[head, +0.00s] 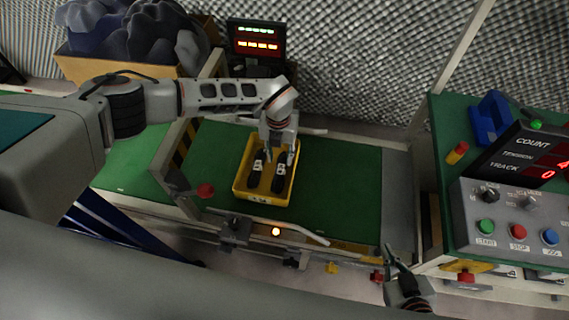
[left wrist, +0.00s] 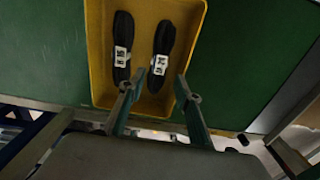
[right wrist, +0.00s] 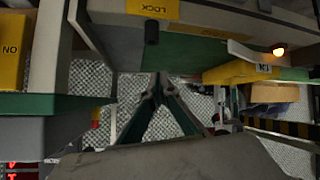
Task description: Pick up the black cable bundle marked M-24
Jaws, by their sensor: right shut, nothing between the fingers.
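Two black cable bundles with white labels lie side by side in a yellow tray (head: 240,180): a left bundle (head: 256,174) and a right bundle (head: 279,180). The left wrist view also shows the left bundle (left wrist: 122,45) and the right bundle (left wrist: 163,40). My left gripper (head: 279,156) is open over the tray, its fingers (left wrist: 157,86) on either side of the right bundle's near end; contact is not visible. My right gripper (head: 387,250) is shut and empty, away right of the tray.
The tray stands on a green work surface (head: 340,185) with a front rail (head: 290,231). A control panel (head: 515,215) with buttons and a blue object (head: 489,120) is on the right. A cardboard box (head: 85,68) of grey foam and a lit display (head: 256,40) stand behind.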

